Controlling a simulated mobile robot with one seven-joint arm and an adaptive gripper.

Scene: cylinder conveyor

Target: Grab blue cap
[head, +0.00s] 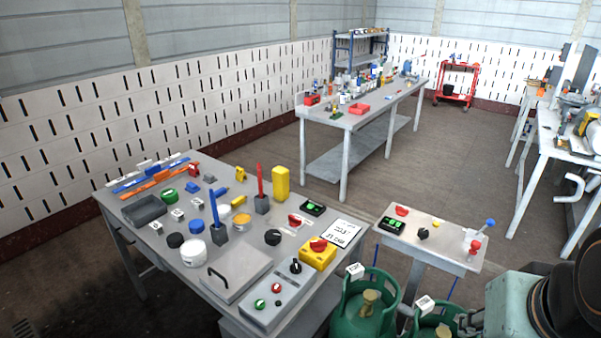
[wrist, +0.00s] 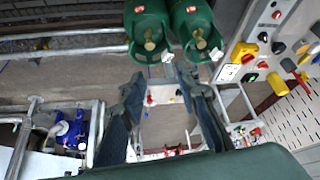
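I cannot tell for certain which thing is the blue cap. In the head view, a small blue piece (head: 192,187) lies on the near grey table, and a blue knob (head: 490,223) tops a lever on the small side table. A blue upright handle (head: 214,208) stands in a dark block on the near table. In the wrist view, my gripper (wrist: 160,76) has its two dark fingers spread wide with nothing between them. It is apart from the tables and the cylinders.
A long workbench (head: 350,122) stands farther back. Open floor (head: 440,150) lies between the benches.

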